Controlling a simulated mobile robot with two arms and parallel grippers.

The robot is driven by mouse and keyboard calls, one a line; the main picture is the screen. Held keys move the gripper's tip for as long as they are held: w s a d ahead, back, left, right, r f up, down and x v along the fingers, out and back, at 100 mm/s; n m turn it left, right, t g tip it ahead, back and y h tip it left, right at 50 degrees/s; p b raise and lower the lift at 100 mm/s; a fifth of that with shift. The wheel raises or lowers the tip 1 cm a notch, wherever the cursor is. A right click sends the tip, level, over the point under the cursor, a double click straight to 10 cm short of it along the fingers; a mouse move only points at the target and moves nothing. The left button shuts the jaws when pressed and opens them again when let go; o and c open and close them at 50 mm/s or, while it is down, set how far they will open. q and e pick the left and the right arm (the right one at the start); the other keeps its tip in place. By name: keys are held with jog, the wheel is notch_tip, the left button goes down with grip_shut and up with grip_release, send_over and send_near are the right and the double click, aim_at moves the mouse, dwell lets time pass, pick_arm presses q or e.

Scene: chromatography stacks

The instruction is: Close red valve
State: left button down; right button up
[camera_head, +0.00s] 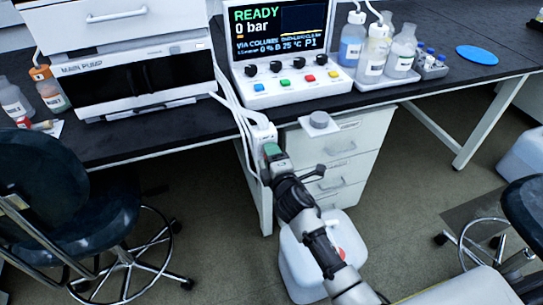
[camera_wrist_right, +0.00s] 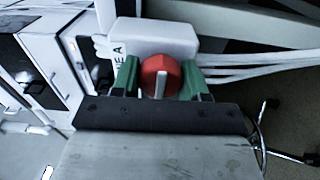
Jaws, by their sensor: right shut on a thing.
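The red valve (camera_wrist_right: 150,72) is a round red knob with a pale bar across its face, pointing up and down in the right wrist view. It sits on a white box (camera_wrist_right: 150,37) with hoses, which also shows in the head view (camera_head: 262,132) at the bench's front edge. My right gripper (camera_wrist_right: 160,80) has its green fingers on either side of the knob and is shut on it. In the head view my right gripper (camera_head: 271,151) hides the knob. My left gripper is not in view.
A control console (camera_head: 293,90) with a screen reading READY, 0 bar stands above the valve. A white drawer cabinet (camera_head: 345,150) is under the bench, right of my gripper. A white canister (camera_head: 300,265) stands on the floor below my arm. Chairs stand left and right.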

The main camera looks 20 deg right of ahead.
dwell(0.5)
jog(key=o, duration=0.9)
jog(key=shift+s, duration=0.15)
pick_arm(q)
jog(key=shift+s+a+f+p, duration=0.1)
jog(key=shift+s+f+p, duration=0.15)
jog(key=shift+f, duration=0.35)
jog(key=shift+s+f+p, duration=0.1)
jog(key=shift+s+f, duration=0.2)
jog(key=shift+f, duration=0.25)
pick_arm(e)
jog(key=s, duration=1)
jog(key=shift+s+d, duration=0.2)
jog(key=shift+s, duration=0.1)
